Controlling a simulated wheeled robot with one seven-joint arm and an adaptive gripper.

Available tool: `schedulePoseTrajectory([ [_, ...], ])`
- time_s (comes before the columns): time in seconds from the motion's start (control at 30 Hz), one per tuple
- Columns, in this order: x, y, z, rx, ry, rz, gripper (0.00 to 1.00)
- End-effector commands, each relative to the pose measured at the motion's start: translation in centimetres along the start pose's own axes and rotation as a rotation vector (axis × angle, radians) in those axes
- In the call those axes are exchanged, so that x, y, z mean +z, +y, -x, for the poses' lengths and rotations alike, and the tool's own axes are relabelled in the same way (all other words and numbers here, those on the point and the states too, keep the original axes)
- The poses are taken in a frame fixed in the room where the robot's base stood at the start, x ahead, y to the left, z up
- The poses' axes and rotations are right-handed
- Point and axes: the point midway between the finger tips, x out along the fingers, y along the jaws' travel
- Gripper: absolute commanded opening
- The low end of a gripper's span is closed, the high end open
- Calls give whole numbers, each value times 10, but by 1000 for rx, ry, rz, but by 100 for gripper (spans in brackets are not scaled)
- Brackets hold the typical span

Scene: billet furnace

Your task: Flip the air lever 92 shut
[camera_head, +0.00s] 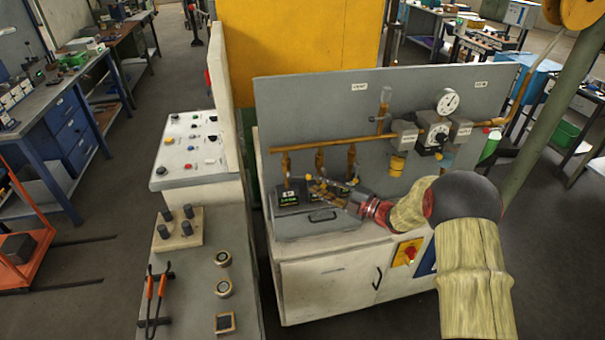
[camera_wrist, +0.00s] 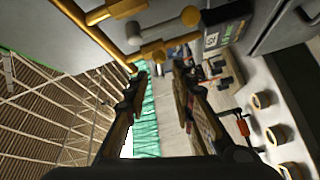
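Brass pipework (camera_head: 330,143) runs along the grey panel, with several vertical branches down to the cabinet top. Small levers sit low on these branches, near dark display boxes (camera_head: 288,197). I cannot tell which lever is 92 or how it is set. My gripper (camera_head: 318,187) is at the lower ends of the branches, over the cabinet top, and partly hides this area. Beyond and above the fingertips are a brass pipe (camera_wrist: 98,14), a yellow knob (camera_wrist: 190,15) and a pale knob (camera_wrist: 133,31).
The grey back panel (camera_head: 300,95) stands close behind the pipes. A gauge (camera_head: 447,102) and valve blocks are at its right. A button console (camera_head: 188,147) is to the left, with orange-handled tongs (camera_head: 155,295) nearer.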

Motion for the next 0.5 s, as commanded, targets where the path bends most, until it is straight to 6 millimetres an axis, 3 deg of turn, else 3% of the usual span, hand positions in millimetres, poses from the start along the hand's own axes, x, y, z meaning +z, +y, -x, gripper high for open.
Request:
schedulePoseTrajectory([
  [0.5, -1, -1, -68, -1, 1, 0, 25],
])
